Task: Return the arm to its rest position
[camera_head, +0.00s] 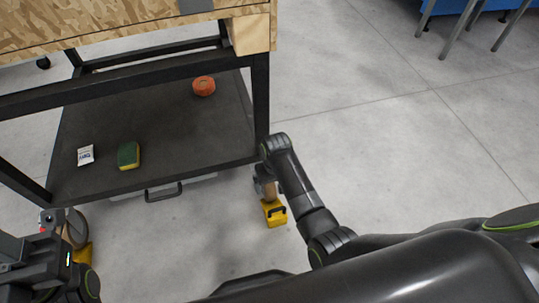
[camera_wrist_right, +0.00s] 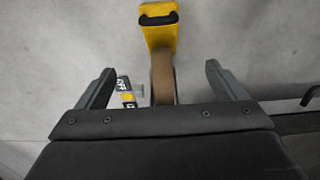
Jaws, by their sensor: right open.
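My right arm (camera_head: 295,185) reaches up from the lower right in the head view, its wrist beside the cart's near right corner. In the right wrist view my right gripper (camera_wrist_right: 162,82) is open, its two fingers wide apart with nothing held. A caster wheel (camera_wrist_right: 162,78) with a yellow brake pedal (camera_wrist_right: 159,30) shows beyond and between the fingers; whether they touch it cannot be told. In the head view the right fingers are not clearly seen. Part of my left arm (camera_head: 35,262) shows at the lower left edge; its finger opening cannot be made out.
The black-framed cart (camera_head: 262,115) has a wooden top (camera_head: 110,28) and a dark lower shelf (camera_head: 170,135). An orange roll (camera_head: 204,86), a green-yellow sponge (camera_head: 129,156) and a white packet (camera_head: 86,155) lie on the shelf. Open grey floor (camera_head: 400,130) lies right of the cart.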

